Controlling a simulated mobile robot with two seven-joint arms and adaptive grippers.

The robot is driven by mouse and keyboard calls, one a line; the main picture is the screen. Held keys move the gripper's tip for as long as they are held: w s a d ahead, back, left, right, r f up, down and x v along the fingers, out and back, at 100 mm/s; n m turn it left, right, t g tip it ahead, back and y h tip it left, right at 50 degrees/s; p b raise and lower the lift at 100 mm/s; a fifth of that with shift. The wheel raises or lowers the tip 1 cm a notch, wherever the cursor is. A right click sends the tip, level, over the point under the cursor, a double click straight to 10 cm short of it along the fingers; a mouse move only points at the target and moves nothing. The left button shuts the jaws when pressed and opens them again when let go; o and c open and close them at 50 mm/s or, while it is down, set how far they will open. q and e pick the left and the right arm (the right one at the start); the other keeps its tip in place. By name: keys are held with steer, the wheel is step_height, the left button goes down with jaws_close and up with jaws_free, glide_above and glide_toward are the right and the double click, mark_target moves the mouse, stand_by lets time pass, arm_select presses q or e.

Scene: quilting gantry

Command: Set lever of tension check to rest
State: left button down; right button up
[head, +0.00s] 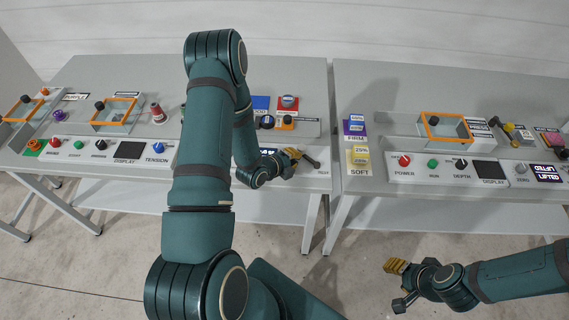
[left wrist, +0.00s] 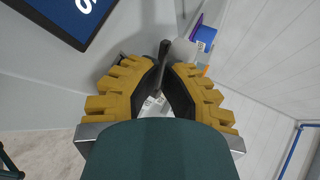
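A dark lever (head: 311,159) sticks up at the right end of the left table's panel, near a small label (head: 323,172) that seems to read REST. My left gripper (head: 294,156) is just left of the lever. In the left wrist view, the lever (left wrist: 163,62) lies between the tips of my yellow-padded left gripper (left wrist: 160,72), with its knob beyond them. A narrow gap shows between the fingers; whether they touch the lever is unclear. My left arm covers part of the panel. My right gripper (head: 398,284) is open and empty, low in front of the right table.
A dark display (left wrist: 70,15) is close by in the left wrist view. The right table has purple FIRM (head: 354,130) and yellow SOFT (head: 358,160) blocks and an orange frame (head: 445,126). A gap separates the tables.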

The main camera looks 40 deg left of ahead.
arm_select(q)
steer(key=shift+w, duration=0.45)
arm_select(e)
steer(key=shift+f, duration=0.1)
